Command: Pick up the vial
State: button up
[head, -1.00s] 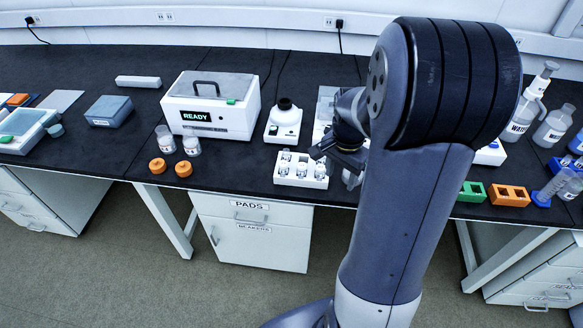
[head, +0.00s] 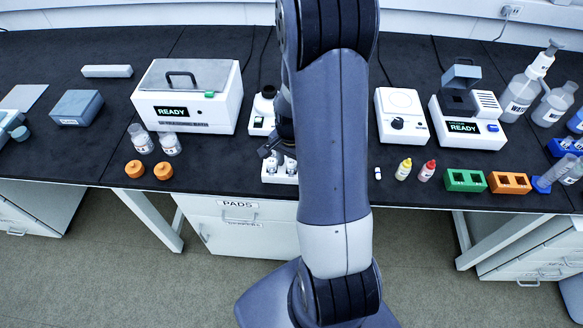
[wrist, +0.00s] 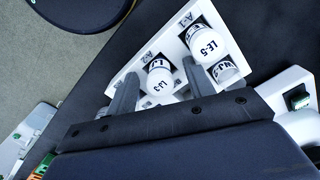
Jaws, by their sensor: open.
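A white rack (head: 268,178) with several white-capped vials stands near the front edge of the bench in the head view. In the wrist view the same rack (wrist: 140,68) has slots marked A-1 and A-2. A vial with cap label LJ-3 (wrist: 160,83) sits by the A-2 mark. A vial labelled LE-5 (wrist: 204,42) sits by A-1, with another vial (wrist: 226,72) beside it. My gripper (wrist: 160,88) is open, its fingers on either side of the LJ-3 vial; contact cannot be told. In the head view my gripper (head: 272,151) is over the rack, partly hidden by my arm.
A white box reading READY (head: 188,100) stands left of the rack, with two jars (head: 155,143) and orange caps (head: 148,170) before it. Right of my arm are a white device (head: 401,116), dropper bottles (head: 415,170), and green (head: 465,180) and orange (head: 509,183) blocks.

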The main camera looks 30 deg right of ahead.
jog(key=c, duration=1)
jog(key=shift+c, duration=0.3)
jog(key=shift+r, duration=0.15)
